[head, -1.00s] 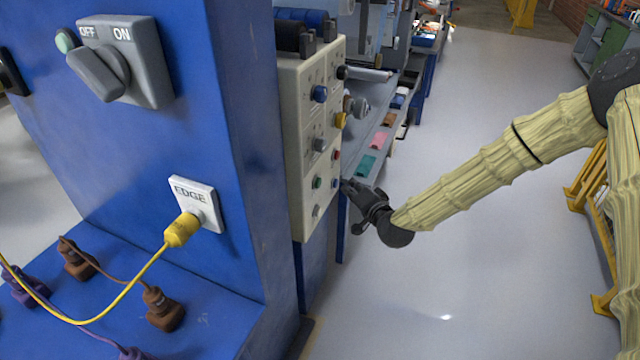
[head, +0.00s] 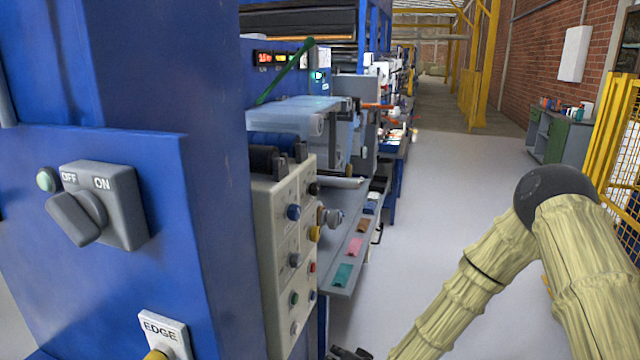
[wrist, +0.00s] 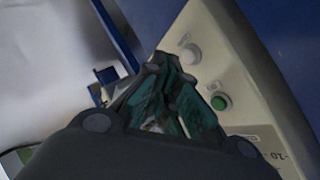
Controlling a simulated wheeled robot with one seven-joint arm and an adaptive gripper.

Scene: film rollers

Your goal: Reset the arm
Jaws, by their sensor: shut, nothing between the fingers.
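My arm (head: 470,285), in a pale yellow cover, reaches down and left from the right side of the head view. My gripper (head: 347,353) shows only as a dark sliver at the bottom edge there. In the wrist view my gripper (wrist: 165,70) is shut and empty, its dark fingers brought together. It is in front of the beige control panel (wrist: 230,60), close to a white button (wrist: 191,54) and a green button (wrist: 221,102). I cannot tell whether the fingertips touch the panel.
The blue machine (head: 110,260) fills the left, with an OFF/ON rotary switch (head: 95,205) and an EDGE socket (head: 163,335). A shelf with coloured pads (head: 343,275) lies beyond the panel. A yellow fence (head: 615,140) stands at the right. The grey floor (head: 430,190) between is open.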

